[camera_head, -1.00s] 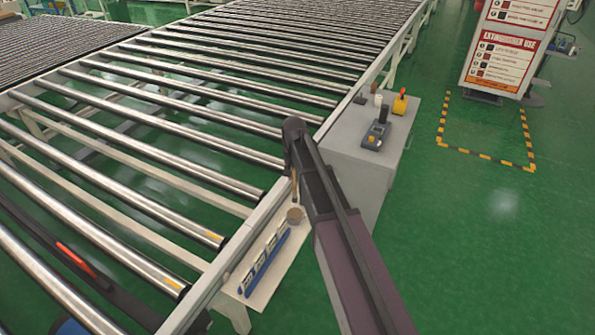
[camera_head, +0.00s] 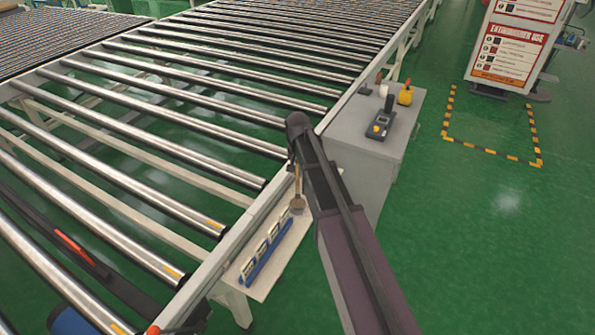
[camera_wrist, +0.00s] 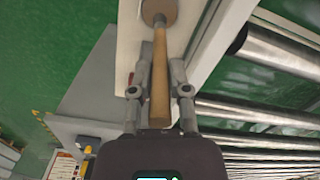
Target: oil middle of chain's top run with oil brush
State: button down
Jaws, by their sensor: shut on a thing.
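The oil brush (camera_wrist: 159,75) has a wooden handle and a round, pale brown head (camera_wrist: 158,12). My gripper (camera_wrist: 161,68) is shut on the handle in the wrist view, with the head beyond the fingertips. In the head view the brush (camera_head: 297,203) hangs below the end of my arm, over or near a narrow pale shelf (camera_head: 290,250) beside the roller conveyor; I cannot tell whether it touches. My gripper (camera_head: 295,165) is partly hidden by my arm there. I cannot make out the chain in either view.
The roller conveyor (camera_head: 225,101) fills the left and middle. A blue rack with white items (camera_head: 265,250) sits on the shelf. A grey cabinet (camera_head: 352,155) behind the arm carries a black-and-yellow device (camera_head: 380,125). Green floor (camera_head: 490,230) is free at right.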

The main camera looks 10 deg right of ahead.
aim_at(298, 192)
jog(key=shift+f+b, duration=0.85)
jog(key=shift+f, duration=0.3)
jog(key=shift+s+f+b, duration=0.1)
jog(key=shift+f+b, duration=0.4)
jog(key=shift+b, duration=0.05)
dwell(2.0)
jog(key=shift+r+p, duration=3.5)
jog(key=shift+p, duration=0.05)
